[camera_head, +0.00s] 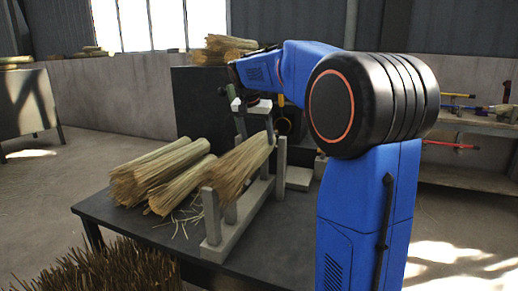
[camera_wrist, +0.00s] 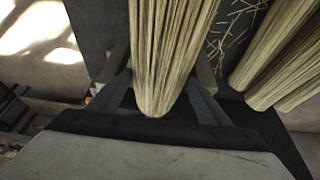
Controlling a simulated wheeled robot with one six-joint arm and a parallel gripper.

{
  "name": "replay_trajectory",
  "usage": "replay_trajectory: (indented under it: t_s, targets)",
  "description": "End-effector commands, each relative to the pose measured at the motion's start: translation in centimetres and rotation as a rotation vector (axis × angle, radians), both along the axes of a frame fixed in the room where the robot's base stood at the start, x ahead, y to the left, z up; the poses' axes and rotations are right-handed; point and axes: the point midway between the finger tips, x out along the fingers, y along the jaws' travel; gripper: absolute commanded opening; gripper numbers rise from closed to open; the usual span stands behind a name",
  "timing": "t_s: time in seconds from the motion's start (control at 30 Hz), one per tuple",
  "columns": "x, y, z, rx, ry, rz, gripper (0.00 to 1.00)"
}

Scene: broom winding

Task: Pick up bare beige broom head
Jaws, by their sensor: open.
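A bare beige broom head (camera_head: 240,167), a bundle of straw, lies tilted in a grey rack (camera_head: 245,220) with upright posts on the dark table (camera_head: 140,232). In the wrist view the broom head (camera_wrist: 170,45) runs from the top edge down between my two fingers. My gripper (camera_head: 256,132) is over the upper, narrow end of this bundle. In the wrist view my gripper (camera_wrist: 158,78) is open, with one finger on each side of the bundle's end. Small gaps seem to show beside it; contact cannot be told.
More straw bundles (camera_head: 150,172) lie on the table left of the rack, with loose straws around them. They also show at the right of the wrist view (camera_wrist: 280,55). Darker bristles (camera_head: 95,270) stand at the front left. A shelf (camera_head: 470,122) with tools is at right.

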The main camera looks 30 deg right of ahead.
Motion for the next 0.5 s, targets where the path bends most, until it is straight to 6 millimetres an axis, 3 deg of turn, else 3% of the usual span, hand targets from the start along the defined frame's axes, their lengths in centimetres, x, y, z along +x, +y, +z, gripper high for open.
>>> replay_trajectory:
  t_s: [0.3, 0.5]
  targets:
    - [0.9, -1.3, -3.8, 0.0, 0.003, -0.001, 0.71]
    - [1.1, -1.5, -4.2, 0.0, 0.001, 0.0, 0.71]
